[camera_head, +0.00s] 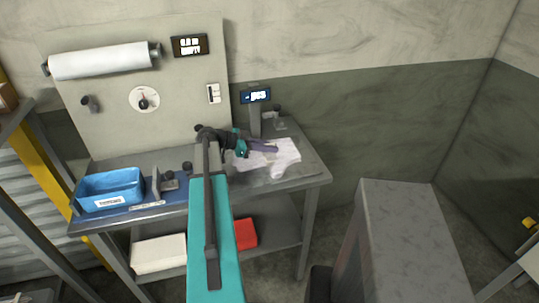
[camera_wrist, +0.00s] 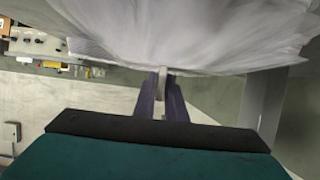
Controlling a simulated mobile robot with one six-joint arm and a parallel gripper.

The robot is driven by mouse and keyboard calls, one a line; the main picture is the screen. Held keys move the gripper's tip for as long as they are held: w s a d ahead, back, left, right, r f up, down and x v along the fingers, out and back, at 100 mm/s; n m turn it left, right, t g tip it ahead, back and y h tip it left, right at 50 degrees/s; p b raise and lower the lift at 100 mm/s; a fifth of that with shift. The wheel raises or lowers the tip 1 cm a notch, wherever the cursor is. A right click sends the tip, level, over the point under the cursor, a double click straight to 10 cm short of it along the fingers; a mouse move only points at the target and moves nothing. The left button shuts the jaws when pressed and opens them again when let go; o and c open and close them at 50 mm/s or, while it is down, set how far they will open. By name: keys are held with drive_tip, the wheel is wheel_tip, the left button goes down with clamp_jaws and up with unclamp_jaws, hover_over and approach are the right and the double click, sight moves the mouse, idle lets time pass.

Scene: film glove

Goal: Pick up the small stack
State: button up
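A crumpled white bundle of thin sheets or film (camera_head: 283,158) is at the right end of the steel bench. It is the only stack-like thing at my gripper; I cannot make out separate layers. My gripper (camera_head: 265,147), with purple fingers, reaches across its upper left part in the head view. In the wrist view the white bundle (camera_wrist: 190,35) fills the top, close to the camera. There the fingers (camera_wrist: 163,85) are close together with a narrow pale strip between them, seemingly part of the bundle. The fingertips are partly hidden under its edge.
A small blue-screen display (camera_head: 255,96) stands on a post behind the bundle. A blue bin (camera_head: 110,188) is at the bench's left end. A film roll (camera_head: 98,61) hangs on the back panel. A grey block (camera_head: 412,225) stands to the right.

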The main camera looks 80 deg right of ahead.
clamp_jaws()
drive_tip(key=shift+r, duration=0.15)
drive_tip(key=shift+r+b, duration=0.95)
drive_tip(key=shift+r, duration=0.45)
drive_tip(key=shift+s+a+r, duration=0.15)
drive_tip(key=shift+a+r, duration=0.05)
drive_tip(key=shift+a, duration=0.05)
drive_tip(key=s+a+b, duration=0.1)
drive_tip(key=s+a, duration=0.1)
drive_tip(key=a, duration=0.1)
drive_tip(key=s+a+b, duration=0.2)
drive_tip(key=a, duration=0.2)
drive_tip(key=s+a+r+b, duration=0.1)
drive_tip(key=s+a, duration=0.1)
drive_tip(key=a, duration=0.2)
drive_tip(key=shift+s+a, duration=0.2)
drive_tip(key=shift+s+a+b, duration=0.1)
drive_tip(key=shift+b, duration=1)
drive_tip(key=shift+a+b, duration=0.1)
drive_tip(key=shift+b, duration=0.3)
